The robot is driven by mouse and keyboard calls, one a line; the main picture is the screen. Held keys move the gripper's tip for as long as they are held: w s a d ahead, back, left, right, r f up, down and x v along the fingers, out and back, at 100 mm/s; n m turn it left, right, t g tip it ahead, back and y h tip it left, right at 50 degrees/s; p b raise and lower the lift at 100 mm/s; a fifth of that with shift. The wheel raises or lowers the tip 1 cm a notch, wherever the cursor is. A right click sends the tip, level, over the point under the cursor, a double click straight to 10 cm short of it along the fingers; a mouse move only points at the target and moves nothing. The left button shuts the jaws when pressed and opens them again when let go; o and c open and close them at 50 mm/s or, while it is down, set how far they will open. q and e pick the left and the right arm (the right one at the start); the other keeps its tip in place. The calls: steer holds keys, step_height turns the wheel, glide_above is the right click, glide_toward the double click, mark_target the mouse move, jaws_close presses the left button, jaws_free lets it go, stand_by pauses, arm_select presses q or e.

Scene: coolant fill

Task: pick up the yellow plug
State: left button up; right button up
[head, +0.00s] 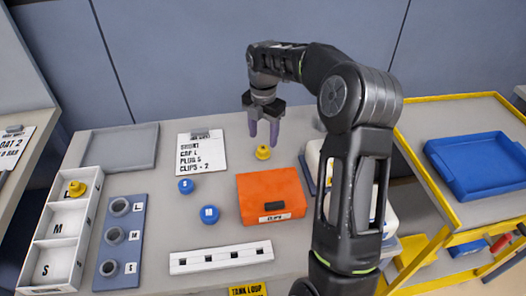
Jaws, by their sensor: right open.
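A small yellow plug (263,153) stands on the grey table near its back middle. A second yellow plug (77,188) sits in the compartment marked L of the white tray (45,205) at the left. My right gripper (264,135) points down with its two purple fingers apart and nothing between them. It appears just above or behind the table's yellow plug; the exact gap cannot be told. My left gripper is not in view.
Blue caps (186,186) (209,214) and an orange clips box (271,196) lie nearby. A blue-grey block (120,240) with ring sockets, a white slotted strip (222,258) and a grey tray (128,148) are around. A blue tray (478,165) sits on a yellow-edged cart.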

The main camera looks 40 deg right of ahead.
mark_target(263, 147)
step_height(263, 147, down, 5)
steer(key=shift+d+f+p, duration=0.1)
steer(key=shift+p, duration=0.5)
steer(key=shift+c, duration=0.5)
jaws_close()
